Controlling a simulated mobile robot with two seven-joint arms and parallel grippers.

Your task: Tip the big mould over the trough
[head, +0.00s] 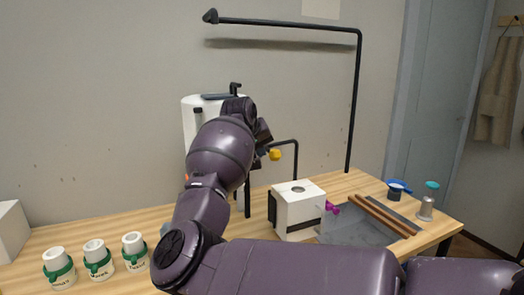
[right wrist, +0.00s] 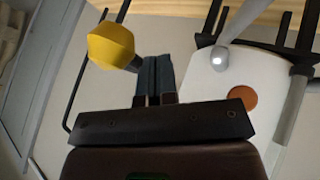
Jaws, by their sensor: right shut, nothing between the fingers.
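The big mould (head: 290,216) is a white block with a round hole in its top. It stands upright on the table, with a magenta piece (head: 332,207) at its right side. The grey trough (head: 352,231) lies just right of the mould, with brown bars across its right part. My right gripper (head: 266,140) is up by the white tank, above and left of the mould. In the right wrist view its fingers (right wrist: 155,75) are shut and empty, beside a yellow knob (right wrist: 112,46). My left gripper is not in view.
The white tank (head: 195,120) stands behind my arm, partly hidden. Several small white moulds with green bands (head: 97,258) stand at the front left. A tall black pipe (head: 355,110) rises at the back. Small cups (head: 425,207) stand at the right end.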

